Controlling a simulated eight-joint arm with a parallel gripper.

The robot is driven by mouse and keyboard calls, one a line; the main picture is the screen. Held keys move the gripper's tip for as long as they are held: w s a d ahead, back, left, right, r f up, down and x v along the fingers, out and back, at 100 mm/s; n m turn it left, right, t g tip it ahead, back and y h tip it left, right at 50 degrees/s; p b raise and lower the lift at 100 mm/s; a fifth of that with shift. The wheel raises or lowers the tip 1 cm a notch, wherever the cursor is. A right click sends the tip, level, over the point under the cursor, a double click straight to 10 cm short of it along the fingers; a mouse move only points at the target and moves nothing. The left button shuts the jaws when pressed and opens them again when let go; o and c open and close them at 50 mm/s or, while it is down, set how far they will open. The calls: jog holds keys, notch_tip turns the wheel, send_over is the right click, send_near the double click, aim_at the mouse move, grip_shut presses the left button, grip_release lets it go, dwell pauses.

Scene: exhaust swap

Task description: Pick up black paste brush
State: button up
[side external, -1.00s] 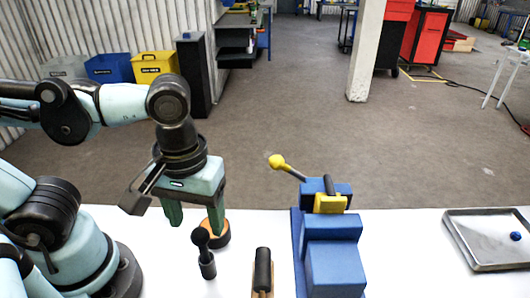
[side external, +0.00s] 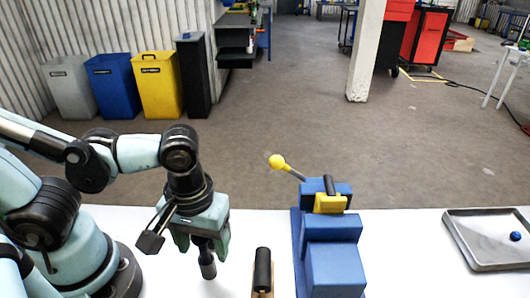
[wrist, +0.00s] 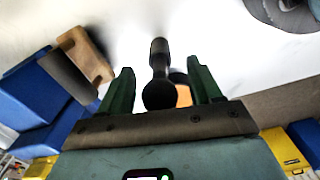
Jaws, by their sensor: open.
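A black upright piece with a rounded top and a narrow stem, which I take for the paste brush (side external: 207,266), stands on the white table below my gripper (side external: 203,248). In the side view its upper part is hidden by the gripper. In the wrist view the brush (wrist: 158,68) lies between the two green fingers of my gripper (wrist: 162,88), its round top nearest the camera. The fingers are open, with gaps showing on both sides of it.
A black cylinder on a wooden block (side external: 262,272) stands to the right. Beyond it is a blue fixture (side external: 333,268) with a yellow clamp. An orange-topped piece (wrist: 184,95) shows behind the brush in the wrist view. A metal tray (side external: 480,262) is far right; table before it is clear.

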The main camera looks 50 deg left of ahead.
jog(key=c, duration=1.1)
jog(key=shift+r, duration=0.2)
jog(key=shift+r, duration=4.85)
